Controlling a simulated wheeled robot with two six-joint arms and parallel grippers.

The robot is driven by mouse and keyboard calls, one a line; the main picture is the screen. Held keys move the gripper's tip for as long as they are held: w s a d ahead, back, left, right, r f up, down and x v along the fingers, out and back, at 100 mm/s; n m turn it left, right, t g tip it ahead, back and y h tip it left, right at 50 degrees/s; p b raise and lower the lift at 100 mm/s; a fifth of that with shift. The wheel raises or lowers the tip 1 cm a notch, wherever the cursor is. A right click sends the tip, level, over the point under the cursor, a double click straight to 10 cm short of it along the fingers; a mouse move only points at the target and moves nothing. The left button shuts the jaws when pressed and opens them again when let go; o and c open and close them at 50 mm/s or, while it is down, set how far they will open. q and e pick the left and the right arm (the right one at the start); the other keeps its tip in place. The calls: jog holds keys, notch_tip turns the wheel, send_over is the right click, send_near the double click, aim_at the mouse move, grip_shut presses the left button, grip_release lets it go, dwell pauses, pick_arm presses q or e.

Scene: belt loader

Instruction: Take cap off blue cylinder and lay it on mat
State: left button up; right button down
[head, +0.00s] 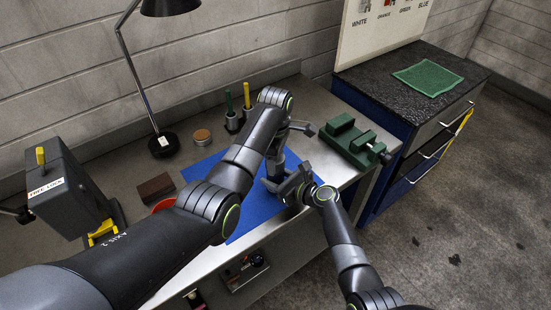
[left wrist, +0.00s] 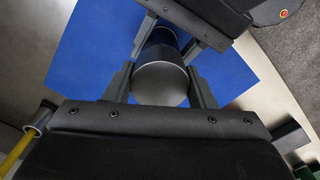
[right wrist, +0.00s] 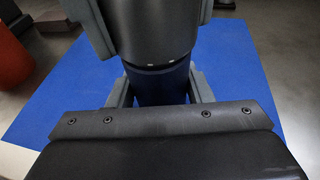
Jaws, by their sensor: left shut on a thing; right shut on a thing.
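The blue mat (head: 206,166) lies on the steel bench, partly hidden by my arms. In the left wrist view my left gripper (left wrist: 160,88) is shut on the grey round cap (left wrist: 160,82), one finger on each side. In the right wrist view my right gripper (right wrist: 161,88) is shut on the dark blue cylinder (right wrist: 158,86), below the dark cap (right wrist: 155,32). The cylinder is upright over the mat, with the cap on or right at its top. A thin dark line runs between them.
A green vise (head: 350,140) stands right of the mat. Green and yellow sticks stand in holders (head: 233,122) behind it. A brown block (head: 156,188), a round wooden-topped piece (head: 202,137), an orange-red round thing (head: 164,205) and a lamp (head: 163,144) are to the left.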

pick_arm(q)
jog(key=shift+w+r, duration=0.1)
jog(key=shift+r, duration=0.15)
jog(key=shift+r, duration=0.9)
jog(key=shift+r, duration=2)
pick_arm(e)
jog(key=c, duration=0.6)
grip_release()
jog(key=shift+c, duration=0.2)
